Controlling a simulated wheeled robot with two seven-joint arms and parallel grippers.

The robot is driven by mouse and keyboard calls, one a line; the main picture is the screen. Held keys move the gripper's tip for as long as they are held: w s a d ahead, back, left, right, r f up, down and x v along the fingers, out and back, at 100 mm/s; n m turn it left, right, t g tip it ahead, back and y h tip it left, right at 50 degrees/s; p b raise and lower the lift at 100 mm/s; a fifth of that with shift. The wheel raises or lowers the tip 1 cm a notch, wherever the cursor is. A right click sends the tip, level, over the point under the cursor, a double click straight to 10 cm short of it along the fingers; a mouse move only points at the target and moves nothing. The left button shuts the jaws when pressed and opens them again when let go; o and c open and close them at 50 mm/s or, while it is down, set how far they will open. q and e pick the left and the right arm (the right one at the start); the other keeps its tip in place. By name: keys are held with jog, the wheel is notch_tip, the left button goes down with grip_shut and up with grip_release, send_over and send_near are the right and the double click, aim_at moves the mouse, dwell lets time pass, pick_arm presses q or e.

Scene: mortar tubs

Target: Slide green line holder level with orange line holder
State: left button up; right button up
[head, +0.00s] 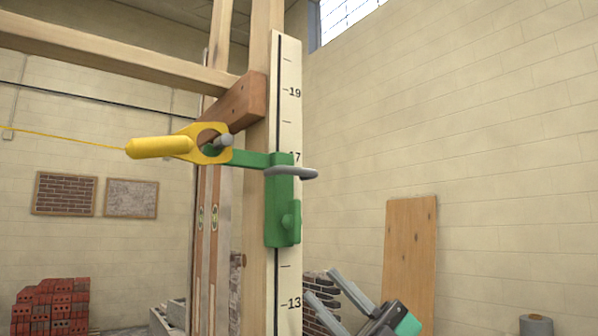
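The green line holder (279,215) sits on an upright wooden post with a pale number scale (287,70). Its top is near the 17 mark and its lower end is above the 13 mark. A green arm reaches left from it to a grey peg, where a yellow line piece (160,147) is looped. A grey bar crosses the holder's upper part. I see no orange line holder in view. My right gripper (321,284) is low, right of the post and below the holder, its two grey fingers apart and empty. My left gripper is not in view.
A brown wooden block (238,103) and timber rails join the post at upper left. A yellow line (60,135) runs off to the left. A plank (409,260) leans on the right wall, and red bricks (52,308) are stacked at lower left. Space right of the holder is clear.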

aim_at(301, 170)
jog(key=s+a+r+n+g+h, duration=0.35)
jog(key=a+r+n+h, duration=0.2)
jog(key=r+h, duration=0.25)
jog(key=s+d+r+m+t+h, duration=0.1)
jog(key=d+r+m+t+h, duration=0.8)
jog(key=r+t, duration=0.3)
jog(key=shift+g+h, duration=0.3)
jog(key=shift+g, duration=0.55)
jog(key=p+x, duration=0.2)
jog(key=x, duration=0.2)
jog(key=p+x, duration=0.2)
jog(key=x, duration=0.2)
jog(key=r+p+x, duration=0.1)
jog(key=p+x, duration=0.1)
jog(key=x, duration=0.2)
jog(key=shift+w+a+r, duration=0.1)
jog(key=shift+w+a, duration=0.05)
jog(key=shift+w, duration=0.1)
jog(key=shift+w+a+f+p, duration=0.25)
jog(key=shift+w+a+p, duration=0.15)
jog(key=shift+w, duration=0.1)
grip_shut()
